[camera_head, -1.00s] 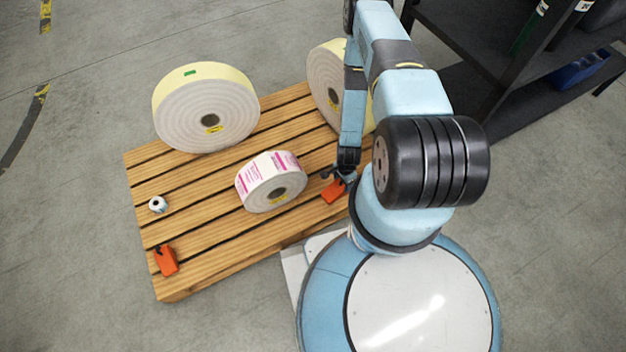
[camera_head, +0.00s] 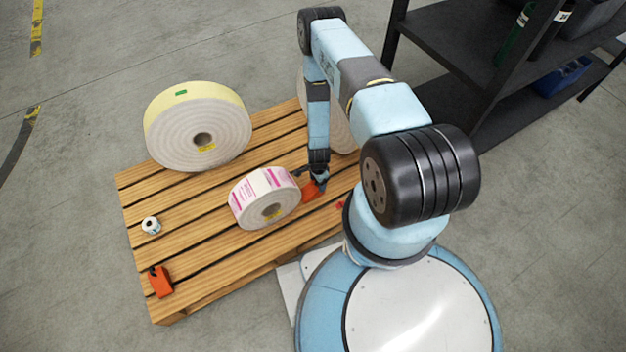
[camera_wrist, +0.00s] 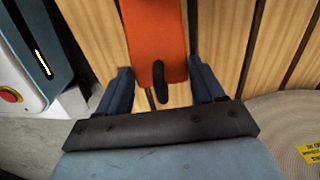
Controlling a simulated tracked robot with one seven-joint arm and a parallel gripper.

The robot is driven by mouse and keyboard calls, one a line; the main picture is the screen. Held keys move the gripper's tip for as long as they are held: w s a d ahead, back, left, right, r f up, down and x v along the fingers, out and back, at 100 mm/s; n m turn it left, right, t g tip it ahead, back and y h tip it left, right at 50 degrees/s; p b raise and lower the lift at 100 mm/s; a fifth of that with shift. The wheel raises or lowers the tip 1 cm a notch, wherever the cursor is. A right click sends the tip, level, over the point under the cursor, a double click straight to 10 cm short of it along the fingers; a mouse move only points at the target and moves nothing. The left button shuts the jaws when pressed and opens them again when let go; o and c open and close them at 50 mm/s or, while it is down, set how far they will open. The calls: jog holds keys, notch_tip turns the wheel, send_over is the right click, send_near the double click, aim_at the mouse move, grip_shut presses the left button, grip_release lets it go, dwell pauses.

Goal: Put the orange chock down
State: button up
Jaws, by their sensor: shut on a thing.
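My gripper (camera_head: 317,178) points down over the right part of the wooden pallet, just right of the printed label roll. It is shut on the orange chock (camera_head: 310,191), which is partly hidden by the gripper in the head view. In the wrist view the chock (camera_wrist: 154,30) reaches between the two dark blue fingers (camera_wrist: 163,85), with its black loop towards me. Pallet slats show behind it. I cannot tell whether the chock touches the slats. A second orange chock (camera_head: 160,281) lies at the pallet's near left corner.
The pallet (camera_head: 215,262) also bears the pink-printed label roll (camera_head: 250,198), a large pale roll (camera_head: 195,130), another large roll (camera_head: 342,125) behind my arm, and a small roll (camera_head: 151,225). A small red patch (camera_head: 341,205) shows right of my gripper. A dark shelf (camera_head: 460,70) stands right.

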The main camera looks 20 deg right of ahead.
aim_at(312, 181)
jog(key=shift+w+a+f, duration=0.3)
jog(key=shift+w+f, duration=0.6)
jog(key=shift+w, duration=0.05)
jog(key=shift+w+a+f, duration=0.25)
jog(key=shift+w+f, duration=0.6)
jog(key=shift+w, duration=0.05)
jog(key=shift+f, duration=0.6)
jog(key=o, duration=1)
jog(key=shift+o, duration=0.2)
jog(key=shift+r, duration=0.1)
notch_tip(312, 181, up, 13)
